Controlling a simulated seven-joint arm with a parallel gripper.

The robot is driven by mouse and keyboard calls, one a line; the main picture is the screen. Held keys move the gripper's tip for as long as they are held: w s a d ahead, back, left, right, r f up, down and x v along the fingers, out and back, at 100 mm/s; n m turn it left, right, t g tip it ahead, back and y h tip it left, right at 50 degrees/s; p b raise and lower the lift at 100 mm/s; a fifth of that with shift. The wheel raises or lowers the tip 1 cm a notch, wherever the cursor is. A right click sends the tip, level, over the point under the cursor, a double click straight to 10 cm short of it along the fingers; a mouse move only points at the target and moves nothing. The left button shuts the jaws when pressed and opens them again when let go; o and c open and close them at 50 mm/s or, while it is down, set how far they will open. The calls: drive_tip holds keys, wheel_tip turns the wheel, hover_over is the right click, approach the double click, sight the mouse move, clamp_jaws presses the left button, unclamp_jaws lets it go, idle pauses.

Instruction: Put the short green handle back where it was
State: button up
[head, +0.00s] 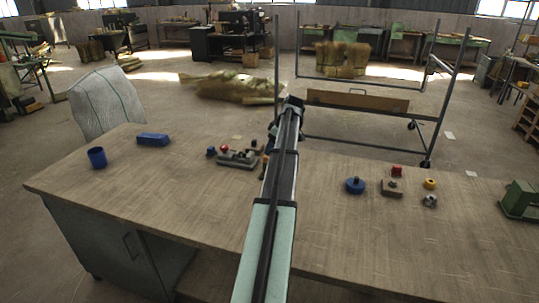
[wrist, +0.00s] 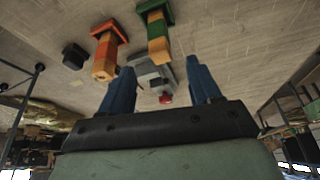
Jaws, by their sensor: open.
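In the wrist view, a short green handle (wrist: 155,32) with green and orange bands and a green square end is at the top centre. A similar red-and-orange handle (wrist: 106,48) is to its left. A grey block (wrist: 153,76) lies past the fingers, near a red knob (wrist: 165,98). My gripper (wrist: 160,72) has two blue fingers spread apart, with nothing visibly held between them. The green handle appears beyond the fingertips, not between them. In the head view my arm hides the gripper and most of this area.
On the wooden table (head: 150,190) are a blue cup (head: 97,158), a blue box (head: 153,139), and a grey fixture (head: 237,158) beside my arm. The table's front left is clear.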

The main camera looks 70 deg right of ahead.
drive_tip(key=shift+v, duration=1.15)
